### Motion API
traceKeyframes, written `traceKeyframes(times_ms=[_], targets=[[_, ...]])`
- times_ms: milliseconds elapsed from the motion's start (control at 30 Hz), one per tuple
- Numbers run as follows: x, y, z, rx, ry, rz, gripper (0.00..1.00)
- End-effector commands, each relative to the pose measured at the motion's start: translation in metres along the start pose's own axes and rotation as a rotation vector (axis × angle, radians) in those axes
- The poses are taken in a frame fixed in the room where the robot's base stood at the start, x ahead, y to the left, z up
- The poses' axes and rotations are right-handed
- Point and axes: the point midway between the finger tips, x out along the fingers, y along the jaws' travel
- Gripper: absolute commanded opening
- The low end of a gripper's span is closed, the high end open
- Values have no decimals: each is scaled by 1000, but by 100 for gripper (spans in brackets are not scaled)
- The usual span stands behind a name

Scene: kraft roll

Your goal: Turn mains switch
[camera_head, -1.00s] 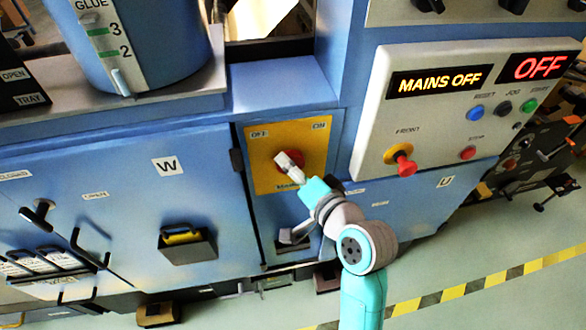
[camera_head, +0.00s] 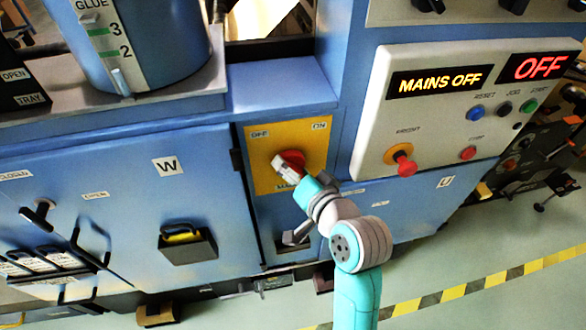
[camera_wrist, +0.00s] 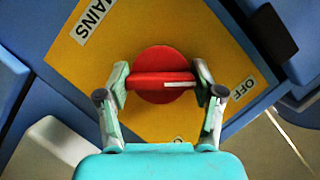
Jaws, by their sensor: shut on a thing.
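The mains switch is a red round knob (camera_wrist: 158,62) with a raised bar and a white mark, on a yellow plate (camera_head: 312,140) marked OFF at left and ON at right. In the head view the red knob (camera_head: 292,158) is partly hidden by my gripper (camera_head: 285,164). In the wrist view my gripper (camera_wrist: 161,84) has one finger at each end of the bar and is shut on it. The white mark lies on the right half of the bar in the wrist view. The display (camera_head: 439,80) reads MAINS OFF.
A control panel (camera_head: 440,130) to the right carries a red knob (camera_head: 406,167) and several small buttons. A second display (camera_head: 540,67) reads OFF. A blue door marked W (camera_head: 130,200) with a dark handle box (camera_head: 188,245) is to the left.

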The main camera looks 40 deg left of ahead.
Motion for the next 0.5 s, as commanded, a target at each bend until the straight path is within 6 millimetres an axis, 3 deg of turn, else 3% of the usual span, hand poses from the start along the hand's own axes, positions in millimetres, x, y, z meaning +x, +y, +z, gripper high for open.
traceKeyframes(times_ms=[67,100,167,500], targets=[[0,1,2,0,-4,2,32],[0,1,2,0,-4,2,74],[0,1,1,1,-3,2,89],[0,0,0,1,-1,0,92]])
